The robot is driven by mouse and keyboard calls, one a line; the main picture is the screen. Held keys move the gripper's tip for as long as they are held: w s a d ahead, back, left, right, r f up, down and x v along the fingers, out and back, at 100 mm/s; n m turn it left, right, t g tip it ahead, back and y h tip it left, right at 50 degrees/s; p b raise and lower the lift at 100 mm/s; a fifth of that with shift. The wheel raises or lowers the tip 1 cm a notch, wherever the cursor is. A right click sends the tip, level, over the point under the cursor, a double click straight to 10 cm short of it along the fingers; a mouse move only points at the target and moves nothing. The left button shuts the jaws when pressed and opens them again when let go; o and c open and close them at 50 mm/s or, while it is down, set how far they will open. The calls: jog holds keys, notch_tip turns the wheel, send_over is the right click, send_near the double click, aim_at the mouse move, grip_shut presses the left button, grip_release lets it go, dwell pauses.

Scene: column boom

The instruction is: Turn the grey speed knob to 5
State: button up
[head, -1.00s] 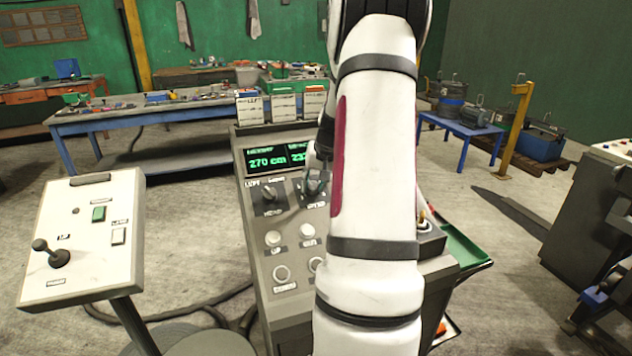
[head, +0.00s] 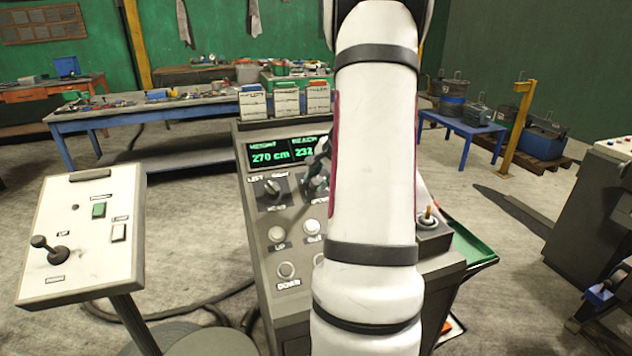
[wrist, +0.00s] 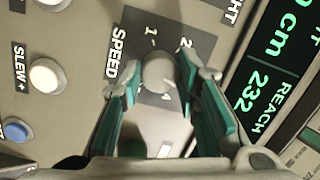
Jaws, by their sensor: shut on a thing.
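The grey speed knob (wrist: 159,71) sits on a dark plate beside the word SPEED in the wrist view. The marks 1 and 2 show near it, with another mark that may be a 4. My gripper (wrist: 157,76) has its teal fingers on either side of the knob, shut on it. I cannot make out which mark the knob points to. In the head view my gripper (head: 317,182) is at the console's upper part, under the displays, and my arm hides much of it and the knob.
The console (head: 262,225) has a second knob (head: 272,188), several round buttons and displays reading 270 cm and 232. A white joystick panel (head: 85,225) stands to the left. A small lever (head: 428,215) stands on the console's right side. The wrist view shows a SLEW+ button (wrist: 46,75).

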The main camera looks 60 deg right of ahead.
jog(key=m+b, duration=0.2)
jog(key=m, duration=0.2)
jog(key=shift+f+m+t, duration=0.15)
jog(key=shift+m+t, duration=0.25)
jog(key=m+h+b, duration=0.1)
jog(key=m, duration=0.4)
jog(key=shift+a+b, duration=0.1)
jog(key=shift+b, duration=0.25)
jog(key=m+h, duration=0.1)
jog(key=m, duration=0.5)
jog(key=shift+m+g+h+p, duration=0.35)
jog(key=shift+m+p, duration=0.4)
jog(key=shift+m, duration=1.75)
jog(key=o, duration=1.2)
jog(key=shift+c, duration=0.2)
